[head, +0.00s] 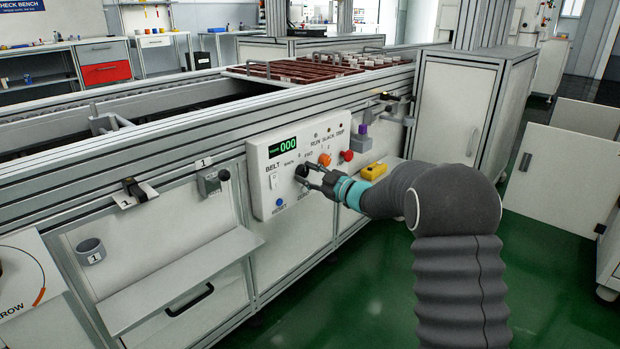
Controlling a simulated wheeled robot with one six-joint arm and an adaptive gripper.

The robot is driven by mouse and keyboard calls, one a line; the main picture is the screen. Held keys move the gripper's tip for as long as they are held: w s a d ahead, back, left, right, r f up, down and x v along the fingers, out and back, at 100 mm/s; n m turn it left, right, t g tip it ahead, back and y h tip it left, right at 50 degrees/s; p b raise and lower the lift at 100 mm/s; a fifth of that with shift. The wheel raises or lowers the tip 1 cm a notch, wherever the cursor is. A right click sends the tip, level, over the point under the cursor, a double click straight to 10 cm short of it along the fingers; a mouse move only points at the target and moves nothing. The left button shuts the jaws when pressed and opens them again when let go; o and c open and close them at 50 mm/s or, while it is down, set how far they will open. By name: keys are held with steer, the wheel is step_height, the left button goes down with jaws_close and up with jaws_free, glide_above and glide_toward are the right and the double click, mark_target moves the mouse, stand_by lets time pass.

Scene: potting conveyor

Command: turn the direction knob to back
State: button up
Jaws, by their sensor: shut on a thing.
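The direction knob (302,170) is a small dark knob on the white control panel (262,205), below the label BACK and left of the label FWD. My gripper (306,177) is at the panel, shut on the direction knob. Its dark fingers partly cover the knob, so which way the knob points cannot be told.
A yellow object (374,171) lies right of the panel. A shelf (180,280) juts out at lower left.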

steer(key=n, duration=0.4)
steer(key=shift+s+a+n, duration=0.1)
steer(key=shift+a+n, duration=0.05)
steer(key=shift+n, duration=2.15)
steer(key=o, duration=1.1)
steer(key=shift+a, duration=0.2)
steer(key=shift+o, duration=0.2)
steer(key=shift+d, duration=0.25)
steer(key=v, duration=1.2)
